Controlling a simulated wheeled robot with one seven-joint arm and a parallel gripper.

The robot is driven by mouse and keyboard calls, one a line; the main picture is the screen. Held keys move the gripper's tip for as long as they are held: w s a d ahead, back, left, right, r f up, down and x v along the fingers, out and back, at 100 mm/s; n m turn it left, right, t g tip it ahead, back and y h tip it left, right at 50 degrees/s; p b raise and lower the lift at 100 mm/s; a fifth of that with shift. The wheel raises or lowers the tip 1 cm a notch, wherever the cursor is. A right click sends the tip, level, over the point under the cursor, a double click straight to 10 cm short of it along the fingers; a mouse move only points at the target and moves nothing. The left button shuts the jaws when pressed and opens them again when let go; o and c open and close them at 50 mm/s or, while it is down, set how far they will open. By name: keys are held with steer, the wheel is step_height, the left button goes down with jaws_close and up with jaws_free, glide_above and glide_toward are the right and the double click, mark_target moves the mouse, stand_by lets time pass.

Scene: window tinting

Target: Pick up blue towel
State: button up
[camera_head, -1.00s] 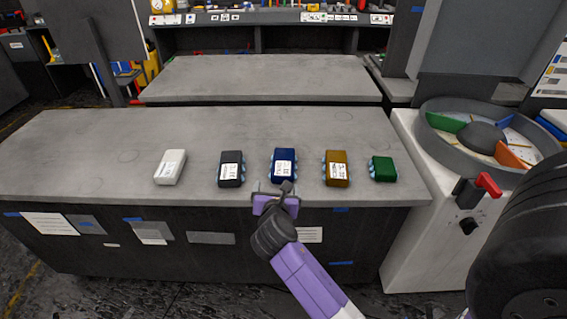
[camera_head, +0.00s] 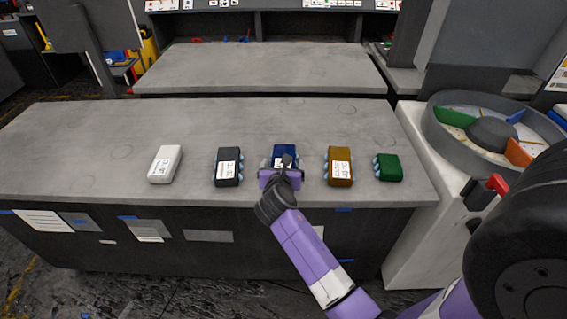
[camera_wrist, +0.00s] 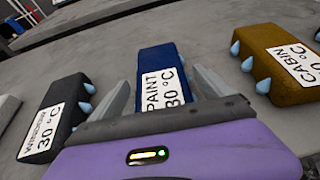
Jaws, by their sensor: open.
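The blue towel (camera_head: 285,151) is a folded dark blue block on the grey counter, in the middle of a row. In the wrist view the blue towel (camera_wrist: 157,62) has a white label reading "PAINT 30 °C". My gripper (camera_head: 284,165) is at its near end and hides part of it. In the wrist view my open gripper (camera_wrist: 163,88) has one finger on each side of the towel's near part. I cannot tell whether the fingers touch it.
A black block (camera_head: 228,167) and a white block (camera_head: 165,164) lie to the left on the counter (camera_head: 70,150). A brown block (camera_head: 339,166) and a green block (camera_head: 388,167) lie to the right. A round sectioned bin (camera_head: 440,128) stands at the far right.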

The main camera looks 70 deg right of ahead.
mark_target(279, 150)
steer(key=x, duration=0.3)
steer(key=shift+d+f, duration=0.15)
steer(key=shift+f, duration=0.05)
steer(key=c, duration=1.4)
steer(key=shift+c, duration=1)
steer(key=shift+r, duration=0.15)
